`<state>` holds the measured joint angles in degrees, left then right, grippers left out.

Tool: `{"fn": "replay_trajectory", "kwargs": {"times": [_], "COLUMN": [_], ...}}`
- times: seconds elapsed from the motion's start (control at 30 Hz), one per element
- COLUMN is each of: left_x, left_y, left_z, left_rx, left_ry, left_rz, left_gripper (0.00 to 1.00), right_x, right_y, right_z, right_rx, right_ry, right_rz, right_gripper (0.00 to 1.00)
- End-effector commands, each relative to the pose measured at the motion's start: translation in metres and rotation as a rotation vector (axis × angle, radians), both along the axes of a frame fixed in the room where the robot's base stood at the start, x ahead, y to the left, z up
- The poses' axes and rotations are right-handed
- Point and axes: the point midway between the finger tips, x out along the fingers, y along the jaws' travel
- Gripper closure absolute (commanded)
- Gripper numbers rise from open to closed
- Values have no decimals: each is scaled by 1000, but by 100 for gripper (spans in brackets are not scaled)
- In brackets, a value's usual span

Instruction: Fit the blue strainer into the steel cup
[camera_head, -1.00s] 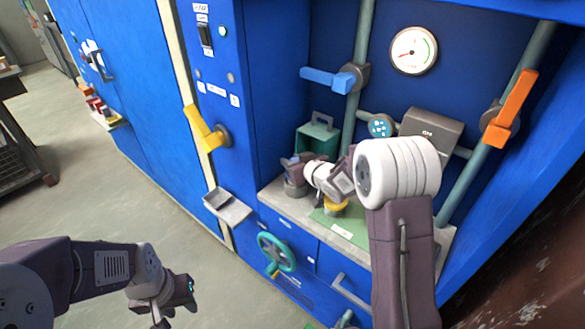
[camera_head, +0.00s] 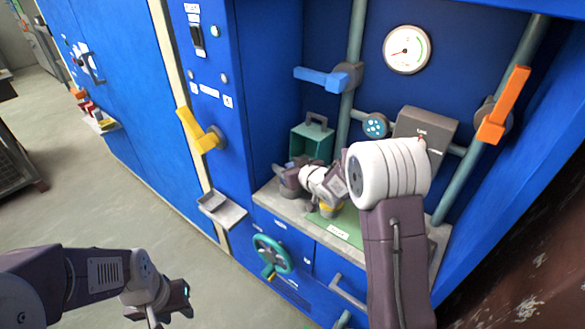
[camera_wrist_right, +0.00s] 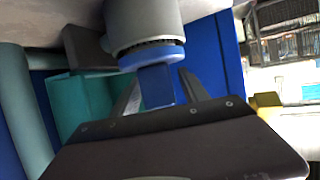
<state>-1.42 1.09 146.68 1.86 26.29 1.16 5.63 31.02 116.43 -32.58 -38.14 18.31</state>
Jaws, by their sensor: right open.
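In the right wrist view, the grey steel cup (camera_wrist_right: 143,22) comes in from the top. The blue strainer (camera_wrist_right: 152,55) shows as a ring against the cup's mouth, with a blue block-like grip standing out from it. How deeply it sits in the cup is hidden. My right gripper (camera_wrist_right: 157,88) is open, its fingers on either side of the blue grip.
A teal box (camera_head: 312,141) with a dark handle stands behind my right gripper. A yellow item (camera_head: 327,210) is partly hidden beneath my right wrist by the green mat (camera_head: 345,232). Pipes with blue (camera_head: 325,78) and orange (camera_head: 503,105) levers and a brown box (camera_head: 425,130) are behind.

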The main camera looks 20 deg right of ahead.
Motion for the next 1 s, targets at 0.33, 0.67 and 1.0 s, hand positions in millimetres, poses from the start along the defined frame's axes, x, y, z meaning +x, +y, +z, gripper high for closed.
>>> {"fn": "replay_trajectory", "kwargs": {"times": [0.33,0.67,1.0], "left_x": [0,0,0], "left_y": [0,0,0], "left_z": [19,29,28], "left_rx": [0,0,0], "left_ry": [0,0,0], "left_rz": [0,0,0], "left_gripper": [64,64,64], "right_x": [-61,-104,-107], "right_y": [-18,-29,-30], "right_z": [33,49,49], "right_rx": [-1,0,0], "right_ry": [-1,-1,-1], "right_rz": [-3,-1,0], "right_gripper": [48,48,48]}}
